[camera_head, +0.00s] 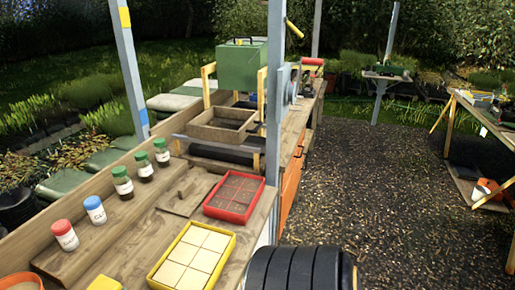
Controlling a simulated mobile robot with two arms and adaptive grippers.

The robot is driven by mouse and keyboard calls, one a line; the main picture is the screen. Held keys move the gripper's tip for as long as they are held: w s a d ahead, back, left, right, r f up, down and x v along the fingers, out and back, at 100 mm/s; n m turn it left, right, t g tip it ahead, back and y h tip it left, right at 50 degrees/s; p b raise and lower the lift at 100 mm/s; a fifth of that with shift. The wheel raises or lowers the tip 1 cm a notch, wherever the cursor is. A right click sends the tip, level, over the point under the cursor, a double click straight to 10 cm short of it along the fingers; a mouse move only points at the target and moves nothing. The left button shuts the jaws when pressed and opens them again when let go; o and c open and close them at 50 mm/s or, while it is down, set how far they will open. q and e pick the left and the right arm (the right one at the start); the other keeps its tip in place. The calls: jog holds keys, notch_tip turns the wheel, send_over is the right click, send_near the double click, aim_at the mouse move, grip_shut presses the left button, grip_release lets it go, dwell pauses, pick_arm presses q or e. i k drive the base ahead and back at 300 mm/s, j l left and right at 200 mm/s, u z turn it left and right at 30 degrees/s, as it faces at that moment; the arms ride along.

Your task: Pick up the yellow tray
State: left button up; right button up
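The yellow tray (220,264) sits on the wooden bench at the bottom middle of the head view. It is a shallow rectangular tray with a yellow rim, holding several pale square blocks in a grid. Its near edge lies close to the bottom of the picture. Nothing is touching it from above. Neither of my grippers shows in this view.
A red tray (212,212) with brown squares lies just behind it. A brown wooden board (187,191) lies to the left. Several capped jars, including a red-capped one (65,236), line the bench's left side. A grey post (275,110) rises behind the red tray.

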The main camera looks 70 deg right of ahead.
aim_at(195, 260)
jog(key=z, duration=0.4)
jog(key=l+z, duration=0.1)
jog(key=z, duration=0.3)
jog(key=l+z, duration=0.1)
jog(key=z, duration=0.7)
jog(key=u, duration=0.4)
jog(key=l+u, duration=0.4)
jog(key=k+l+u, duration=0.15)
jog(key=u, duration=0.25)
jog(key=k+l+u, duration=0.1)
jog(key=l+u, duration=0.25)
jog(key=k+l+u, duration=0.15)
jog(key=u, duration=0.25)
jog(key=k+l, duration=0.25)
